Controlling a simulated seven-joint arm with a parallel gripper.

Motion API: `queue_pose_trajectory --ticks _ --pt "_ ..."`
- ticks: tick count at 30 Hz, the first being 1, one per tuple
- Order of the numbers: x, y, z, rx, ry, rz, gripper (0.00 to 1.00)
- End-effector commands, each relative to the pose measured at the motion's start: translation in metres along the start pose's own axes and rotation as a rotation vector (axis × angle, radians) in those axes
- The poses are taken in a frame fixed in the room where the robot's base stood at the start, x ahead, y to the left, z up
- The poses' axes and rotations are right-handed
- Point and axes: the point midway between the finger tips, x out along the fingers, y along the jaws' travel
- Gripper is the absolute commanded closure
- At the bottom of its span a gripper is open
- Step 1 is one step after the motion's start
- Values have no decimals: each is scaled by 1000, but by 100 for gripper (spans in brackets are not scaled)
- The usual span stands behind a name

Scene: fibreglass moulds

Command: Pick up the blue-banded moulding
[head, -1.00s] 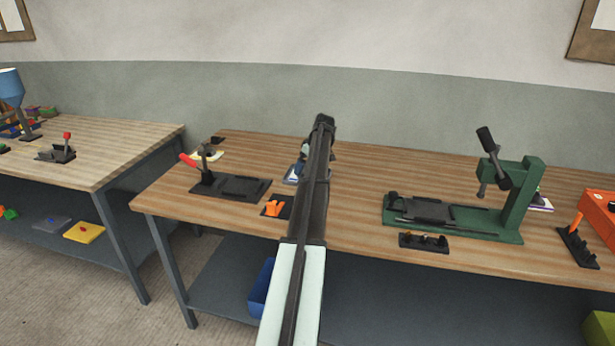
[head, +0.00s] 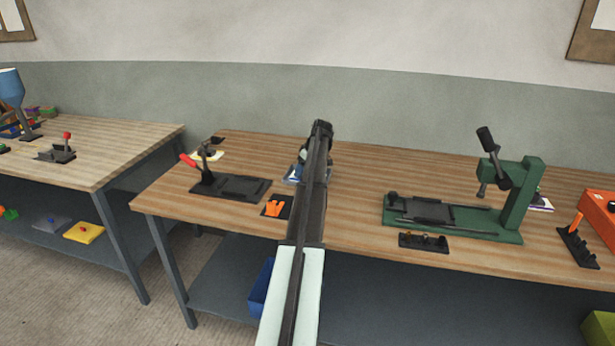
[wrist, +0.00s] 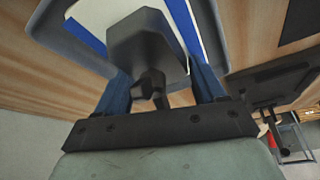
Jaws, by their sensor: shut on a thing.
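The blue-banded moulding (wrist: 91,38) shows close up at the top of the wrist view, with a pale face, blue bands and a grey-blue rim. A dark block on a short stem (wrist: 147,42) stands in front of it, between my fingers. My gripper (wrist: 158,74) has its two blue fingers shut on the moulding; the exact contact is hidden. In the head view, a small blue and white part of the moulding (head: 293,174) shows at the left of my arm, which hides the rest and the gripper.
A black fixture with a red handle (head: 230,187) and an orange piece (head: 273,208) stand left of my arm. A green press (head: 515,205) stands right, with a small black rack (head: 424,242) before it. The bench (head: 365,175) is bare between my arm and the press.

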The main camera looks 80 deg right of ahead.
Motion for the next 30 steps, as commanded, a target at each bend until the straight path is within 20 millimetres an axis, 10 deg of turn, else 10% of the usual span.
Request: queue_pose_trajectory --ticks 16,30 --pt "-5 1 -2 1 -1 1 84" --pt "-73 1 -31 0 0 1 92"
